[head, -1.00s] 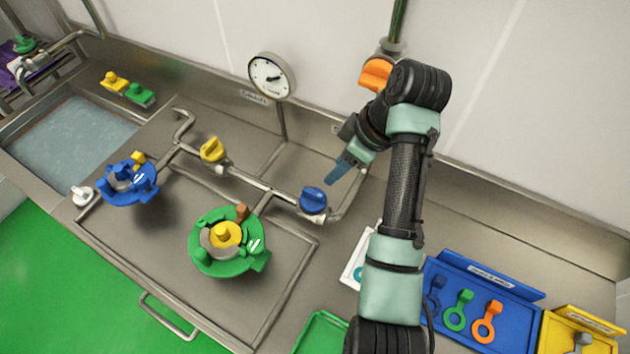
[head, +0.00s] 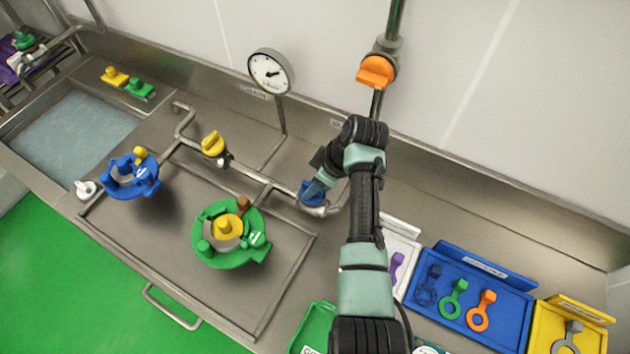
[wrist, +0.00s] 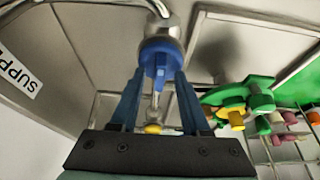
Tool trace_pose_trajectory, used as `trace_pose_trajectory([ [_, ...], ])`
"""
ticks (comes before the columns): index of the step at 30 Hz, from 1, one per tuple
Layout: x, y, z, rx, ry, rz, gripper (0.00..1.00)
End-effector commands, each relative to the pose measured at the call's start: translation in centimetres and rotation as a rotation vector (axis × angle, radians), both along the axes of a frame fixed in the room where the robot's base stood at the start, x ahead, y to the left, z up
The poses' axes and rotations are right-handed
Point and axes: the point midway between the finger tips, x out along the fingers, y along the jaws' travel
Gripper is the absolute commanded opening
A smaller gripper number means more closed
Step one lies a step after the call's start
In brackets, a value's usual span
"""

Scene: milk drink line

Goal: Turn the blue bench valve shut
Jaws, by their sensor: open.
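The blue bench valve (head: 307,198) sits on the pipe near its right-hand bend, mostly hidden by my gripper (head: 316,188) in the head view. In the wrist view the blue valve (wrist: 158,54) shows a round cap with a narrow handle fin toward me. My gripper (wrist: 156,78) is open, with one blue finger on each side of the fin. Small gaps seem to remain between fingers and fin; contact is not clear.
A yellow valve (head: 213,144) is on the same pipework, left of the blue one. An orange valve (head: 376,72) is on the wall pipe. A gauge (head: 271,71) stands behind. A green clamp ring (head: 208,258) and a blue tray (head: 520,322) are nearby.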

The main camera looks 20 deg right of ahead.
Motion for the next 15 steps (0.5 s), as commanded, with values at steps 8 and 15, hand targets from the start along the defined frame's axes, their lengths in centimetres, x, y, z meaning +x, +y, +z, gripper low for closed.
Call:
trace_pose_trajectory([
  [8,0.02,-0.02,0.05,0.000,-0.001,0.000,0.21],
  [15,0.01,-0.03,0.07,0.001,-0.001,0.000,0.00],
])
